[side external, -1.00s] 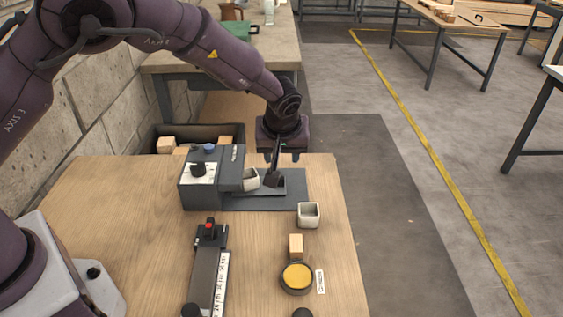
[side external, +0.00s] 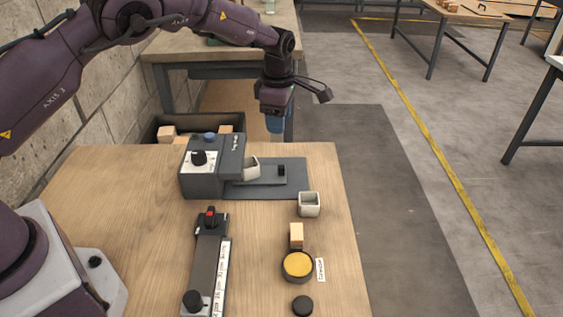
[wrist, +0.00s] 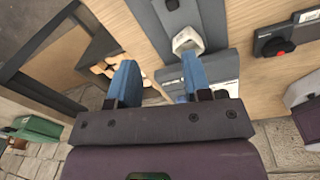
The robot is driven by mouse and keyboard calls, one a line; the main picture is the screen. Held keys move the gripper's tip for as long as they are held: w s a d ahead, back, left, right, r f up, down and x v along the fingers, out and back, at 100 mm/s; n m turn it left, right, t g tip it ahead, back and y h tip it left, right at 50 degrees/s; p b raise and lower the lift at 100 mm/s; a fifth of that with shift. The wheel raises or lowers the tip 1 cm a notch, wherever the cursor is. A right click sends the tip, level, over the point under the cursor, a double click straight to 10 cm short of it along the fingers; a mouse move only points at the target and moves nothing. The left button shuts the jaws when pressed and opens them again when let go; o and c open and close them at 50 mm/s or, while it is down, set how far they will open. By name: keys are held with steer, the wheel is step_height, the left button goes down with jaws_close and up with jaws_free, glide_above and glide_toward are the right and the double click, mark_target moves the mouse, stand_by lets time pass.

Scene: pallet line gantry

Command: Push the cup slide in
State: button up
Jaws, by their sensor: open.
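The dark grey machine (side external: 213,170) stands at the back of the table. Its cup slide (side external: 265,182), a flat bar with a black handle (side external: 282,170) at the right end, extends to the right over a grey base plate. A white cup (side external: 251,168) sits at the slide's left end, close against the machine body. This cup also shows at the top of the wrist view (wrist: 187,41). My gripper (side external: 275,125) hangs above and behind the slide, clear of the handle. Its two blue fingers (wrist: 160,65) are apart, with nothing held between them.
A second white cup (side external: 309,206) stands in front of the base plate. A wooden block (side external: 296,235), a yellow-topped round dish (side external: 298,265) and a black puck (side external: 302,306) are nearer. A bar fixture (side external: 208,265) lies front left. A bin of blocks (side external: 178,122) stands behind the table.

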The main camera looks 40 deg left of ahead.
mark_target(281, 166)
steer(key=f+n, duration=0.1)
steer(key=f, duration=0.3)
steer(key=d+f+n, duration=0.1)
steer(key=f, duration=0.3)
steer(key=f+n, duration=0.1)
steer(key=f, duration=0.3)
steer(key=shift+s+d+f+g+h, duration=0.15)
steer(key=shift+s+d+g+h, duration=0.05)
steer(key=shift+s+g+h, duration=0.1)
steer(key=shift+c, duration=0.3)
jaws_close()
